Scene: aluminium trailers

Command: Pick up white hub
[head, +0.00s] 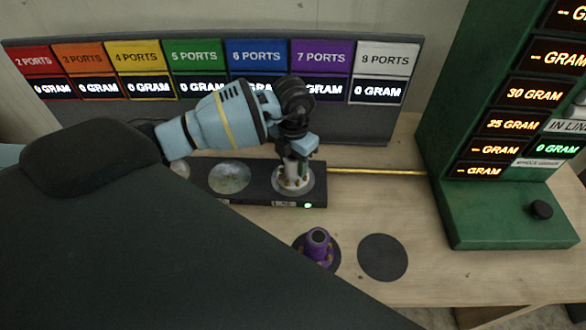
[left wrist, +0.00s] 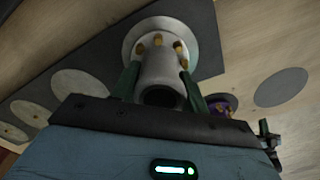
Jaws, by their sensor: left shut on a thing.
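The white hub (left wrist: 162,66) is a pale cylinder with a round flange and several brass ports, large in the left wrist view. In the head view the white hub (head: 291,182) stands upright at the right end of a dark bar-shaped base (head: 262,190). My left gripper (head: 299,156) reaches down over it from above. In the left wrist view the green fingers of my left gripper (left wrist: 163,85) are on both sides of the hub's neck, shut on it. The hub's underside is hidden. My right gripper is not in view.
A purple hub (head: 318,247) stands on a dark disc in front of the base, beside an empty dark disc (head: 382,257). A colour-labelled port board (head: 390,128) stands behind. A green display stand (head: 505,215) is at right. Bare wooden table (head: 440,280) lies between.

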